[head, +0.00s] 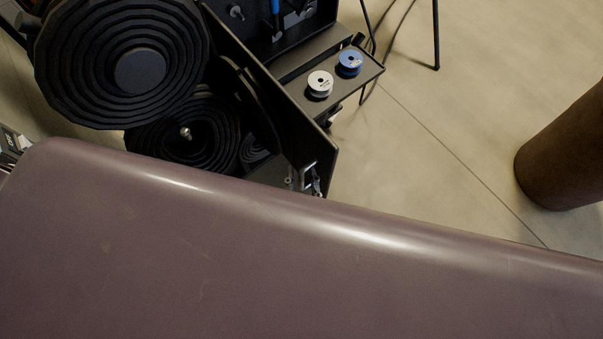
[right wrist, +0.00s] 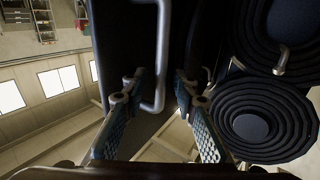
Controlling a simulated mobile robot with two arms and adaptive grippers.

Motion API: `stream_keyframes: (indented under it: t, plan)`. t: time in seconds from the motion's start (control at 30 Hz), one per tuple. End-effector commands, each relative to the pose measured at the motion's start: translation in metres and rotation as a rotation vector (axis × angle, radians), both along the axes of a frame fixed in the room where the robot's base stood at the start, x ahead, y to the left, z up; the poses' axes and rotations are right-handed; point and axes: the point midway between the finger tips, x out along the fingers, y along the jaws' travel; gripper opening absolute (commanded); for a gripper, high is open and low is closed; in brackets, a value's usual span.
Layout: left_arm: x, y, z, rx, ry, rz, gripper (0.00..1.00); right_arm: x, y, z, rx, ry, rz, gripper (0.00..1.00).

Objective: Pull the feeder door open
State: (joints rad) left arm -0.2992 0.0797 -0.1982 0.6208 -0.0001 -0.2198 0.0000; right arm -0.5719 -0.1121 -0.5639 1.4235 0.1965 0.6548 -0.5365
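The feeder door (head: 297,125) looks like a flat black panel standing on edge at the upper middle of the head view, beside round ridged black discs. Its metal handle (head: 307,170) is near the panel's lower end. In the right wrist view the handle (right wrist: 161,60) is a pale bent bar on a dark panel. My right gripper (right wrist: 160,84) is open, with one blue-padded finger on each side of the bar's lower part; I cannot tell whether they touch it. In the head view only a small part of my right gripper (head: 316,184) shows. My left gripper is not clearly visible.
A large smooth mauve surface (head: 250,260) fills the front and hides what is below it. A black shelf (head: 336,85) holds a white spool (head: 319,83) and a blue spool (head: 349,62). A brown cylinder (head: 560,150) stands at the right. Floor between them is open.

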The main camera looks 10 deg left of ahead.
Motion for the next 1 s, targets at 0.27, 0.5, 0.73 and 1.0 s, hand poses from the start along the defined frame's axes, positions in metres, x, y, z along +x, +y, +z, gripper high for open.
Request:
stream_keyframes:
  t: [0.27, 0.5, 0.73, 1.0]
  plan:
    - [-0.003, 0.004, 0.0, 0.004, 0.004, -0.002, 0.4, -0.004, -0.001, 0.001, 0.001, -0.001, 0.001, 0.26]
    - [-0.002, 0.001, 0.0, 0.002, 0.003, -0.002, 0.4, -0.039, -0.013, -0.001, 0.0, 0.002, 0.001, 0.26]
    - [-0.001, 0.0, 0.0, 0.001, 0.002, -0.002, 0.4, -0.067, -0.022, 0.001, 0.0, -0.001, 0.0, 0.26]
    - [-0.001, 0.0, 0.0, 0.0, 0.002, -0.002, 0.4, -0.072, -0.024, 0.001, 0.002, -0.002, 0.0, 0.26]
